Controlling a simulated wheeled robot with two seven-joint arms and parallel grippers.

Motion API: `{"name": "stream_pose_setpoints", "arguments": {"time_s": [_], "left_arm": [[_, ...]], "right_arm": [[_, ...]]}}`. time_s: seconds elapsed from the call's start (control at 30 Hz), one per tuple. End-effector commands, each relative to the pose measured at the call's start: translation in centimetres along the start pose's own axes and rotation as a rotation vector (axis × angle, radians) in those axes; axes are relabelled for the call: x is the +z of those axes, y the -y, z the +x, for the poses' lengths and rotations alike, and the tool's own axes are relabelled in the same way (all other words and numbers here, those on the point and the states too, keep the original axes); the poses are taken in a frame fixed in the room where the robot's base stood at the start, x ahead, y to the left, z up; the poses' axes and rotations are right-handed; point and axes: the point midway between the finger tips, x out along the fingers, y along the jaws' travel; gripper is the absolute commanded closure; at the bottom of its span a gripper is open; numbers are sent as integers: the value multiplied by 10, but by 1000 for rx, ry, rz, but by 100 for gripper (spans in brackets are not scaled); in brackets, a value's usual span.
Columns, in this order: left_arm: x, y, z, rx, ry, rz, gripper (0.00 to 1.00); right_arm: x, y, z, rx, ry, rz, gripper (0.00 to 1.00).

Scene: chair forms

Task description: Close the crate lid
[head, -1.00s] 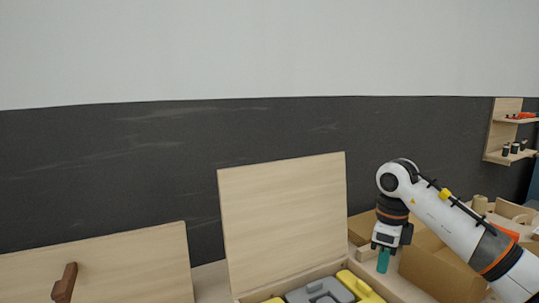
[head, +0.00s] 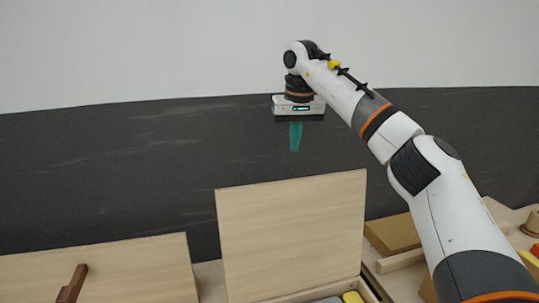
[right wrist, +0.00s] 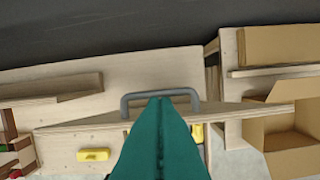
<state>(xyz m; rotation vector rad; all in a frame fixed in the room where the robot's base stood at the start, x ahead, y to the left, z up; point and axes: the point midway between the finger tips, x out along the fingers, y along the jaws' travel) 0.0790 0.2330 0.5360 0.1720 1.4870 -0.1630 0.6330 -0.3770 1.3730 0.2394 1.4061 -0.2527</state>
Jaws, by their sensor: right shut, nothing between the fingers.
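The crate lid (head: 290,238) is a pale wooden panel standing upright at the back of the crate. The crate (head: 309,296) shows only as a bit of rim at the bottom edge of the head view. My right gripper (head: 295,150) has teal fingers, shut and empty, pointing down above the lid's top edge, apart from it in the picture. In the right wrist view the shut fingers (right wrist: 161,125) overlap a grey handle (right wrist: 128,100) by a thin wooden board edge. Whether they touch it cannot be told. My left gripper is out of view.
Another pale panel (head: 130,270) stands at the left, with a brown wooden piece (head: 72,284) before it. A cardboard box (head: 392,234) is right of the lid; an open box (right wrist: 285,125) shows in the wrist view. Yellow and grey items lie in the crate.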

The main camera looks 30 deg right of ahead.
Motion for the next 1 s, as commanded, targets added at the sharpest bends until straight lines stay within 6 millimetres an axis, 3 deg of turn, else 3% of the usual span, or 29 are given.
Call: {"name": "stream_pose_setpoints", "arguments": {"time_s": [0.1, 0.27, 0.53, 0.7, 1.0], "left_arm": [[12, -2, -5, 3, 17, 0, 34], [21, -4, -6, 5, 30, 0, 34], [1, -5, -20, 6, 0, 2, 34], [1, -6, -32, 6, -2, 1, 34], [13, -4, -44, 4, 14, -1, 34]], "right_arm": [[3, 2, -11, -1, 7, -70, 100], [4, 3, 1, -3, 5, -88, 100], [4, 3, 52, -4, 2, -85, 100], [4, 3, 89, -4, 2, -86, 100], [-24, 5, 77, -2, 9, -87, 100]]}}
